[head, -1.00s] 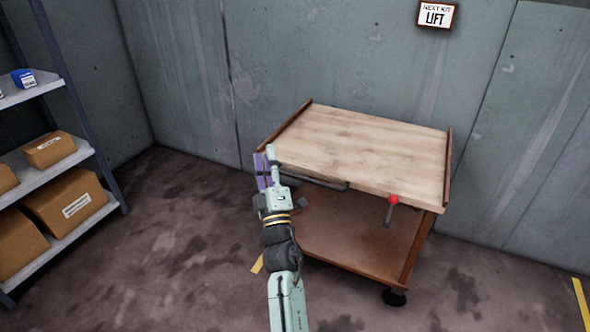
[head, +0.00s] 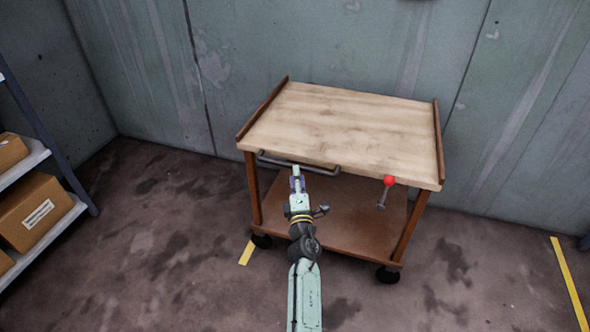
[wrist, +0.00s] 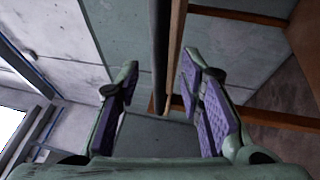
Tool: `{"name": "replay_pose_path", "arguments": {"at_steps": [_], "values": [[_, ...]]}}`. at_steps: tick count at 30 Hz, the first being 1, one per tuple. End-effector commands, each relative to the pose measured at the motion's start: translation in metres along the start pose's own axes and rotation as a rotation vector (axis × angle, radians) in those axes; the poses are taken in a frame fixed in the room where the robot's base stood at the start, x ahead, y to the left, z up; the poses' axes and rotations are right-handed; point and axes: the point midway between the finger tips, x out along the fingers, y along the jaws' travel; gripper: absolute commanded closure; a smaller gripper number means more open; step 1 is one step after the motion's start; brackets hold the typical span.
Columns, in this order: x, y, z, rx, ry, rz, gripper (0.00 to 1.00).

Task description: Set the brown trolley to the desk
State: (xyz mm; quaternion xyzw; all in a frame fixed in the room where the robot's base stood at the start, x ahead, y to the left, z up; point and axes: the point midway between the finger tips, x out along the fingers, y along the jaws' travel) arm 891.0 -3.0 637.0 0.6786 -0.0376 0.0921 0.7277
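The brown trolley (head: 335,221) stands against the back wall, with a pale wooden top, raised brown side edges and a lower shelf. A grey handle bar (head: 272,159) runs along the left part of its front edge. A lever with a red knob (head: 389,181) sticks out at the right of the front. My gripper (head: 297,174) is at the handle, near its middle. In the wrist view my gripper (wrist: 160,68) is open, and the dark handle bar (wrist: 161,35) lines up between its purple-padded fingers. I cannot tell whether they reach around it. No desk shows.
A shelf rack (head: 44,152) with cardboard boxes (head: 33,208) stands at the left. Yellow floor marks lie at the trolley's left front (head: 246,252) and at the right (head: 570,283). The floor left of the trolley is clear.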

Motion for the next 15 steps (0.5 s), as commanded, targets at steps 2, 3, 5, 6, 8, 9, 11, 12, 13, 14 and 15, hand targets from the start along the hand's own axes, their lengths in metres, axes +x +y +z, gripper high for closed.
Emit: {"name": "replay_pose_path", "arguments": {"at_steps": [2,3,5,6,8,9,11,12,13,14,15], "values": [[0.015,-0.001,-0.002,-0.001,0.003,0.003,0.65],[0.021,-0.001,-0.001,-0.002,0.002,0.002,0.65],[0.028,-0.001,-0.001,-0.001,0.002,0.002,0.65],[0.032,-0.001,-0.002,0.000,0.003,0.002,0.65],[0.037,-0.001,-0.001,0.001,0.002,0.002,0.65],[0.040,0.000,-0.001,0.001,0.002,0.002,0.65],[0.042,0.000,-0.001,0.001,0.001,0.001,0.65],[0.043,0.000,-0.001,0.002,0.001,0.000,0.65],[0.043,0.000,-0.001,0.002,0.001,0.000,0.65],[0.044,0.000,-0.001,0.002,0.001,0.000,0.65],[0.044,0.000,-0.001,0.002,0.001,0.000,0.65]]}}
